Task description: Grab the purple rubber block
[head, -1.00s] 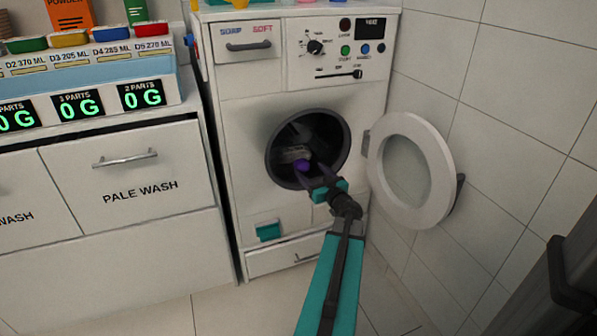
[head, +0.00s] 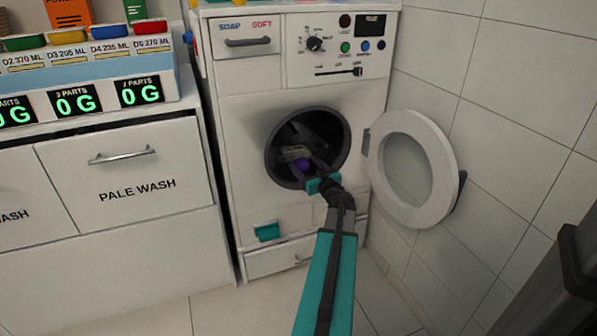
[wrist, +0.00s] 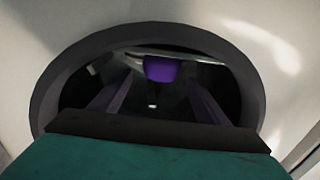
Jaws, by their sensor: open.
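The purple rubber block (head: 303,164) is inside the drum of the white washing machine. In the wrist view the purple block (wrist: 160,69) shows through the round opening, at the top middle of the dark drum. My gripper (head: 309,169) reaches into the opening of the drum (head: 320,133). In the wrist view its two purple fingers (wrist: 152,104) are spread apart, and the block appears beyond them, between their lines. The gripper is open and holds nothing. The exact gap between fingertips and block is hard to judge.
The round washer door (head: 409,168) stands open to the right, beside the tiled wall. The drum's dark rim (wrist: 52,98) surrounds my gripper closely. A grey item (head: 294,152) lies by the block. A white PALE WASH cabinet (head: 125,205) stands left. The floor in front is clear.

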